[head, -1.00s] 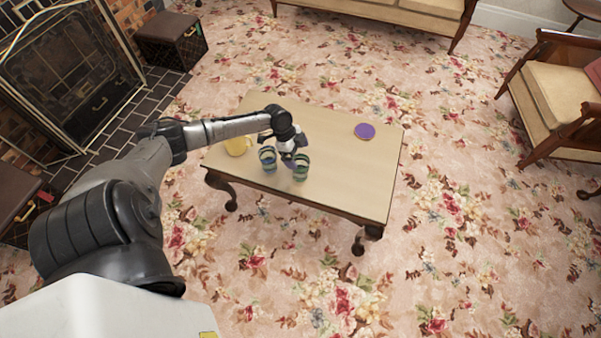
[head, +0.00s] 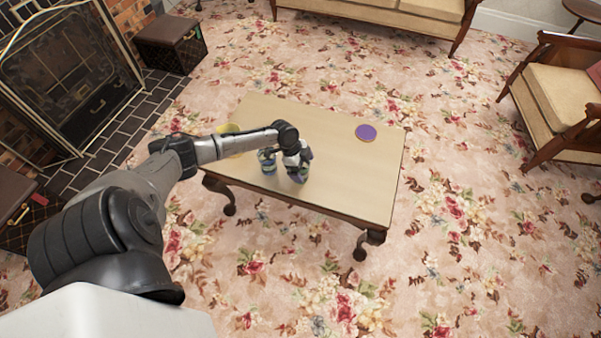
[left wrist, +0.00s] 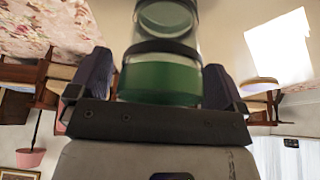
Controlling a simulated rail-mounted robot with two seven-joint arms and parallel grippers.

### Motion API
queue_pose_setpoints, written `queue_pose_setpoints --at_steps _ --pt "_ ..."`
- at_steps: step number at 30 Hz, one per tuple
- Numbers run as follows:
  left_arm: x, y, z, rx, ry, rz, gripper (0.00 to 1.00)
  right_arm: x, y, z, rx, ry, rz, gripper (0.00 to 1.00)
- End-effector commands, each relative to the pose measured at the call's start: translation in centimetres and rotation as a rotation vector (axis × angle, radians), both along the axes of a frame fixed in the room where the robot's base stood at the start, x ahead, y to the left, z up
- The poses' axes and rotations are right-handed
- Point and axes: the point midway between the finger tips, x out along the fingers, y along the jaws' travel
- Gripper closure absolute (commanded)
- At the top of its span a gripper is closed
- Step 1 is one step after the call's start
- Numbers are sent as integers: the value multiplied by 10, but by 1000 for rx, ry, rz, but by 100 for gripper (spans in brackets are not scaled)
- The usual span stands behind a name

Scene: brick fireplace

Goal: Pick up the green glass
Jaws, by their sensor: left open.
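The green glass (left wrist: 162,82) has dark bands and stands between the two fingers in the left wrist view. My left gripper (head: 299,160) is open around it, with one finger on each side; I cannot tell whether they touch it. In the head view the glass (head: 300,176) is on the table near its front edge, partly hidden by my gripper. A second banded glass, bluish green (head: 267,164), stands just to its left, partly covered by my wrist. My right gripper is not in view.
The low wooden table (head: 345,180) has free room on its right. A purple disc (head: 366,132) lies at its back right. A yellow vessel (head: 229,128) at the left is partly hidden behind my arm. An armchair (head: 562,95) stands at the right.

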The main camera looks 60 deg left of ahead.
Motion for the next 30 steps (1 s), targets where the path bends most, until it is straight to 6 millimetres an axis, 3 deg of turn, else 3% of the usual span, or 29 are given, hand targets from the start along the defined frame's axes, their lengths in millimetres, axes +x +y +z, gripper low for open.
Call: queue_pose_setpoints --at_steps 2,18,26,30 --pt "0 0 0 0 0 0 8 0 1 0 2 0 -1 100" --pt "0 0 1 0 0 0 59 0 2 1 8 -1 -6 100" --pt "0 0 4 1 -1 0 59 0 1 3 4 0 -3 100" --pt "0 1 22 2 -2 -1 59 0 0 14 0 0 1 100"
